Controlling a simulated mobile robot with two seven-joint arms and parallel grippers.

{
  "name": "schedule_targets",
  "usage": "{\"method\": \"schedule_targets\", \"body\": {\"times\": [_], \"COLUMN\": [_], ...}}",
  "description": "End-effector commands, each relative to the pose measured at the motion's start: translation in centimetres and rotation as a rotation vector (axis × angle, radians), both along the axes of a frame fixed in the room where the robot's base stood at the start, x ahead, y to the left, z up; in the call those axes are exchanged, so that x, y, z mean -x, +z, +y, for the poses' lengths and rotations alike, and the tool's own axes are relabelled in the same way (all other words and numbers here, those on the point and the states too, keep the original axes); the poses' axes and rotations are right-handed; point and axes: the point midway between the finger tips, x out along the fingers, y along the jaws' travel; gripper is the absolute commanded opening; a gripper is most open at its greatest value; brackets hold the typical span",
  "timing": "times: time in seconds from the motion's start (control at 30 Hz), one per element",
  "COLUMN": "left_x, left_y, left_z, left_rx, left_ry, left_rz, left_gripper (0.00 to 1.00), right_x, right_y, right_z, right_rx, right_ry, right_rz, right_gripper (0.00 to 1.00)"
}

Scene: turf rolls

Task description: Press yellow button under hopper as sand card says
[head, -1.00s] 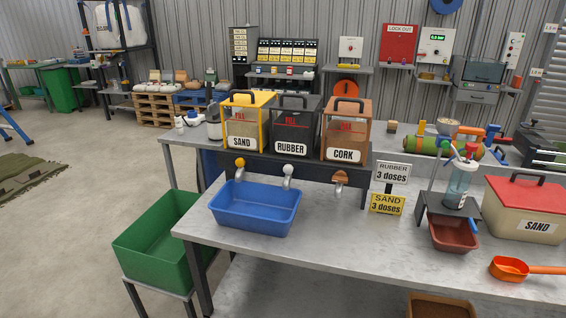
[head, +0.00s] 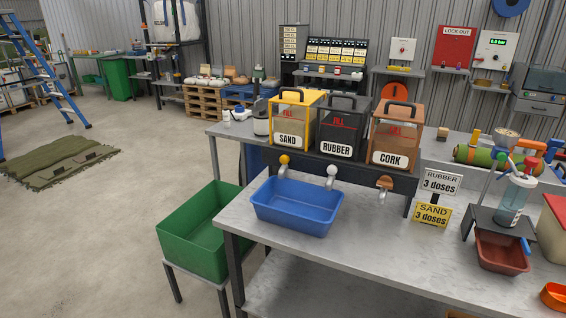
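The yellow button (head: 284,159) sits on the spout under the yellow-framed SAND hopper (head: 292,122). The RUBBER hopper (head: 341,130) with a pale button (head: 331,171) and the CORK hopper (head: 391,138) with a brown button (head: 384,183) stand to its right. The yellow sand card (head: 432,215) reads "SAND 3 doses", below a white card (head: 440,181) reading "RUBBER 3 doses". A blue tray (head: 297,221) lies on the table under the sand and rubber spouts; its visible inside looks empty. Neither gripper is in view.
The grey table (head: 360,262) has free room in front of the cards. A green bin (head: 193,256) stands left of it. A reddish tray (head: 502,265), a bottle (head: 517,198) and an orange scoop (head: 554,296) are at the right. Open floor lies left.

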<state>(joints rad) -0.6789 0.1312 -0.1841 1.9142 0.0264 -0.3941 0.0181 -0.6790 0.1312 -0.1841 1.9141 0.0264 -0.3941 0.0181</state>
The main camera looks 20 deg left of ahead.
Motion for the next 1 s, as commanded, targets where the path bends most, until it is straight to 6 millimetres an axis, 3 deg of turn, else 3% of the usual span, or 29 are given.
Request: {"method": "schedule_targets", "body": {"times": [0.03, 0.33, 1.0], "left_x": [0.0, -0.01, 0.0], "left_y": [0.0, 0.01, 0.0], "left_z": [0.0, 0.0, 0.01], "left_rx": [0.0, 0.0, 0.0], "left_ry": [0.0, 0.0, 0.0], "left_rz": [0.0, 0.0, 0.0], "left_gripper": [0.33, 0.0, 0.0], "right_x": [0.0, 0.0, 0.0], "right_y": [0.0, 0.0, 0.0], "right_z": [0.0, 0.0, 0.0], "right_rx": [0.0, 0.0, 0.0], "right_ry": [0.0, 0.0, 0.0], "right_rz": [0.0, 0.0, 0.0], "right_gripper": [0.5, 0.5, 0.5]}}
